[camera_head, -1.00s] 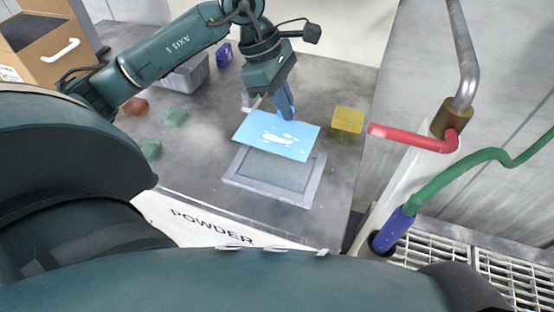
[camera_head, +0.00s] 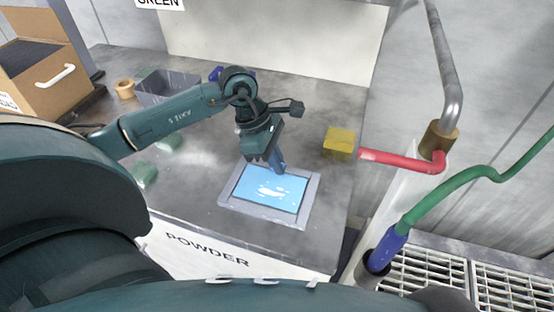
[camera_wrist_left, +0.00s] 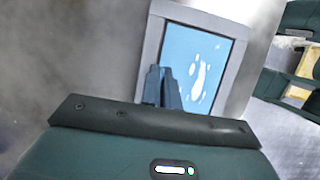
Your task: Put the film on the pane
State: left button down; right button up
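The film (camera_head: 268,190), a light blue sheet with white patches, lies flat, or nearly so, inside the raised grey border of the pane (camera_head: 228,199) on the table. The pane's own face is hidden under the film. My left gripper (camera_head: 279,169) reaches down at the film's far edge, its blue fingers close together and seemingly pinching that edge. In the left wrist view, the fingers (camera_wrist_left: 163,88) overlap one edge of the film (camera_wrist_left: 200,62), with the pane's grey border (camera_wrist_left: 151,45) around it. My right gripper is not in view.
A yellow block (camera_head: 339,143) stands right of the pane. A red pipe (camera_head: 395,160) and green hose (camera_head: 460,178) lie beyond the table's right edge. A grey bin (camera_head: 165,88), an orange pot (camera_head: 125,89) and green pieces (camera_head: 145,175) stand left.

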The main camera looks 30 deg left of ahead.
pick_arm(q)
jog(key=shift+f, duration=0.1)
jog(key=c, duration=1.6)
grip_release()
jog(key=shift+c, duration=0.2)
jog(key=b+v, duration=0.1)
jog(key=v, duration=1.1)
